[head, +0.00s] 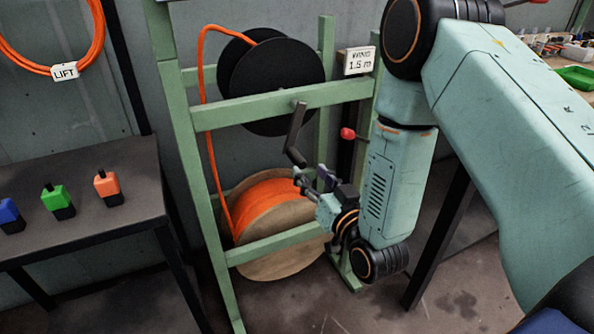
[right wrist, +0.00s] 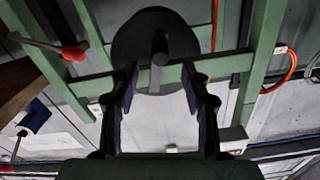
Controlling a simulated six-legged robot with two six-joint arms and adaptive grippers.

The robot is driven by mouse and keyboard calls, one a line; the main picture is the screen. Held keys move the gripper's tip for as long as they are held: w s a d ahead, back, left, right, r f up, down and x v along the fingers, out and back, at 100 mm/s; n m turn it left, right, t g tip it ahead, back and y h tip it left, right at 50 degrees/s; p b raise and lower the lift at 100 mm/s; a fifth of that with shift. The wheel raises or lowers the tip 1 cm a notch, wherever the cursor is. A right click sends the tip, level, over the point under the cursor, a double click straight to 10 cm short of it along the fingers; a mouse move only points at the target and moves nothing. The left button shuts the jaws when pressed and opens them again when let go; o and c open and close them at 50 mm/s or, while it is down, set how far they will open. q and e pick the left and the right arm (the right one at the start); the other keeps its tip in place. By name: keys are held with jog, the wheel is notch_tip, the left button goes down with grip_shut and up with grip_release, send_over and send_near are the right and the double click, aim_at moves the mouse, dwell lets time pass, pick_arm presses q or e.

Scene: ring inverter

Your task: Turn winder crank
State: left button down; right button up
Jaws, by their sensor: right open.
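The winder crank (head: 297,128) is a dark bent arm on the front of the green frame (head: 270,101), and its lower end hangs down near my right gripper. Behind it is the black winder spool (head: 275,72). My right gripper (head: 311,179) is open and empty, just below and right of the crank's lower end. In the right wrist view, the crank (right wrist: 158,62) shows between the two spread fingers of my right gripper (right wrist: 160,78), with the black spool behind. The gap in depth between crank and fingers is hard to judge. My left gripper is not in view.
An orange cable runs from the wooden reel (head: 283,262) up to the spool. A red-knobbed lever (head: 347,133) sticks out close to my right arm. A dark table (head: 120,215) with small coloured items stands left. A frame rail crosses below the gripper.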

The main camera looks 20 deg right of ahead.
aim_at(303, 166)
jog(key=shift+f+n, duration=0.2)
jog(key=shift+n, duration=0.1)
jog(key=shift+w, duration=0.2)
jog(key=w+b, duration=0.2)
jog(key=w, duration=0.5)
jog(key=shift+w+a, duration=0.15)
jog(key=shift+c, duration=0.4)
grip_shut()
